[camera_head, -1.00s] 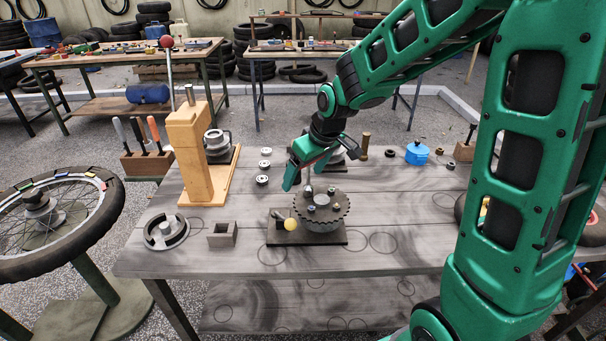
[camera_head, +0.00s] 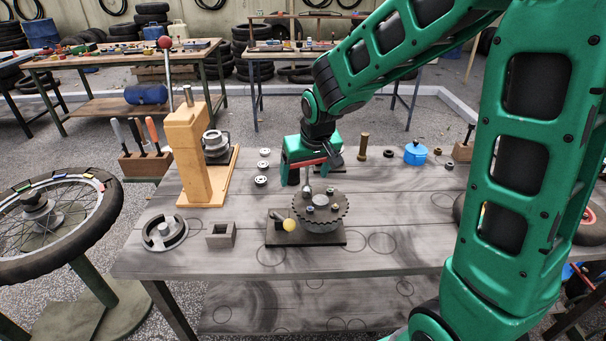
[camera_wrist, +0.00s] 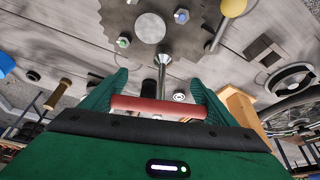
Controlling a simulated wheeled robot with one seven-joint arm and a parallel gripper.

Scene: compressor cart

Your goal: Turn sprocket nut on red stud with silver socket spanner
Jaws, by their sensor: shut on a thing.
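The toothed sprocket (camera_head: 334,203) lies flat on a dark base plate (camera_head: 338,238) on the table. In the wrist view, the sprocket (camera_wrist: 150,30) carries a blue-marked stud nut (camera_wrist: 181,15) and a green-marked one (camera_wrist: 123,42). My gripper (camera_head: 307,172) is above the sprocket's far left edge. In the wrist view, its fingers (camera_wrist: 160,90) are shut on the red crossbar of the silver socket spanner (camera_wrist: 162,75). The spanner's shaft (camera_head: 307,190) points down, its flared socket end at the sprocket's rim. I see no red mark; whether the socket sits on a nut cannot be told.
A yellow-knobbed lever (camera_head: 290,225) stands by the plate's left front. A wooden press stand (camera_head: 190,150) is left behind. A small grey box (camera_head: 221,236) and a round metal part (camera_head: 165,232) lie left. A blue pot (camera_head: 416,154) is back right. The front table edge is clear.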

